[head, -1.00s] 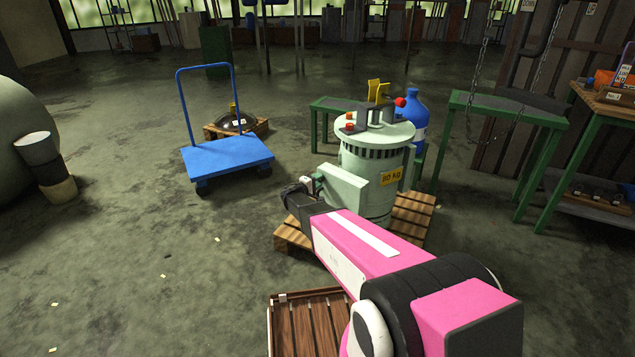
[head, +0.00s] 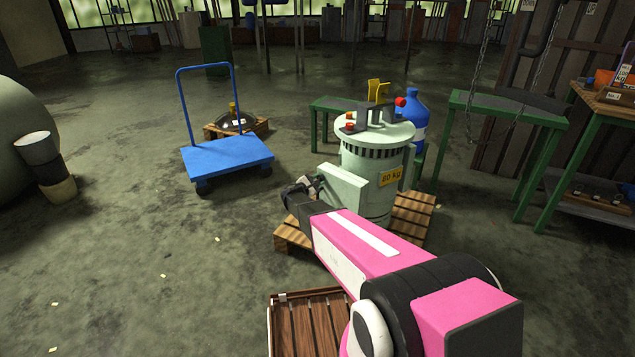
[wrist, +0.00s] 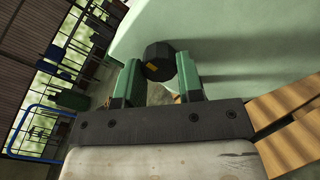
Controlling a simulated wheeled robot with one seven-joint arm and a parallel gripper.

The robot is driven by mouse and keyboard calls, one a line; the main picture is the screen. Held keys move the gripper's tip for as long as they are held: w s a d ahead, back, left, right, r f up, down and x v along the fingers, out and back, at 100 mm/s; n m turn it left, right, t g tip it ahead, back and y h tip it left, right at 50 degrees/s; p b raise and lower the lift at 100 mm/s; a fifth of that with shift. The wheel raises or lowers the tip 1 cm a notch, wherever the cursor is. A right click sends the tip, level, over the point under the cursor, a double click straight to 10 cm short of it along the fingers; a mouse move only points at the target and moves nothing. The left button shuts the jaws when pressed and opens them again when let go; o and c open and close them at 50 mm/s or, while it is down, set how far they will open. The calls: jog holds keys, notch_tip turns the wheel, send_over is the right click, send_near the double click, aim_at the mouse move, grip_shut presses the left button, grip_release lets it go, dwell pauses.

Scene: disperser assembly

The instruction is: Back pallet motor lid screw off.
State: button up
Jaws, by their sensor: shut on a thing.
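The pale green motor (head: 375,165) stands upright on a wooden pallet (head: 415,213). A pale green box-like part (head: 345,188) sticks out from its side, toward me. My gripper (head: 312,187) is at the left end of this part. In the wrist view, my gripper's green fingers (wrist: 159,78) are shut on a black faceted screw knob (wrist: 158,62) with a small yellow mark. The knob is right beside the pale green surface (wrist: 235,45). I cannot tell whether its shaft still sits in the motor lid.
A blue cart (head: 228,156) stands to the left, with a small pallet (head: 258,127) behind it. A blue bottle (head: 412,115) and a green-legged table (head: 505,106) are behind and right. A wooden crate (head: 310,325) is near me. The floor at left is mostly clear.

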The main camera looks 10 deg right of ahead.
jog(key=shift+f+n, duration=0.1)
jog(key=shift+n, duration=0.5)
jog(key=o, duration=0.9)
jog(key=v, duration=1.1)
jog(key=shift+w, duration=0.1)
